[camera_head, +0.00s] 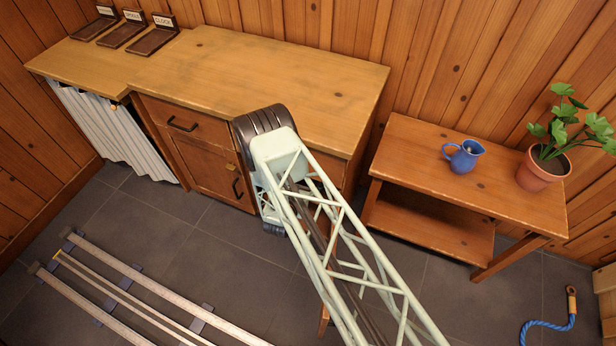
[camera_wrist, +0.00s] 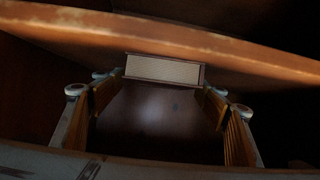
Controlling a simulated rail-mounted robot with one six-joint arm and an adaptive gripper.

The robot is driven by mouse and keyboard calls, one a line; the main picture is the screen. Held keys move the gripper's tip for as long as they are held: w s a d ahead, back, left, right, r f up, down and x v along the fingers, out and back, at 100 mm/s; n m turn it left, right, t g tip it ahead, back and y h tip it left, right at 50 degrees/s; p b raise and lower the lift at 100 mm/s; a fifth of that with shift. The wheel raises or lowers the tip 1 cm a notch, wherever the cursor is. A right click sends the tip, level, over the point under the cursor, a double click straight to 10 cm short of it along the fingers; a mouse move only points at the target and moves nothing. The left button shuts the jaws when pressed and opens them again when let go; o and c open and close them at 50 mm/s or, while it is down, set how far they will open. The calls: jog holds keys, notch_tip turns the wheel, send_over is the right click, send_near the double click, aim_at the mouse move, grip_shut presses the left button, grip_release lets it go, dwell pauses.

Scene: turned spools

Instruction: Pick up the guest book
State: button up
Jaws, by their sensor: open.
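In the wrist view, a thin block with a pale cream face and a brown border (camera_wrist: 163,70) lies ahead, between the far ends of my fingers. It looks like the page edge of a book, likely the guest book, but no title shows. My gripper (camera_wrist: 158,87) is open, with one finger at the left and one at the right. The fingers look apart from the block, though the dim light makes the distance hard to judge. In the head view my arm hides my gripper, and no guest book can be made out there.
A wooden edge (camera_wrist: 230,52) crosses just above the block in the dim wrist view. In the head view stand a wooden cabinet (camera_head: 260,75), a low side table (camera_head: 420,150) with a blue jug (camera_head: 463,157) and potted plant (camera_head: 545,168), and three labelled stands (camera_head: 153,40).

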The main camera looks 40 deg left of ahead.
jog(key=c, duration=1.1)
jog(key=shift+o, duration=0.2)
jog(key=shift+r, duration=0.1)
jog(key=shift+r+p, duration=0.45)
jog(key=shift+r, duration=0.65)
jog(key=shift+s+d+r+p, duration=0.1)
jog(key=shift+s+r+p, duration=0.3)
jog(key=shift+r, duration=0.2)
jog(key=s+d+p, duration=0.1)
jog(key=s+d, duration=0.1)
jog(key=s, duration=0.6)
jog(key=s+d+p, duration=0.1)
jog(key=s+d, duration=0.2)
jog(key=s, duration=0.5)
jog(key=shift+s+d+p, duration=0.15)
jog(key=shift+d+p, duration=0.1)
jog(key=shift+p, duration=0.15)
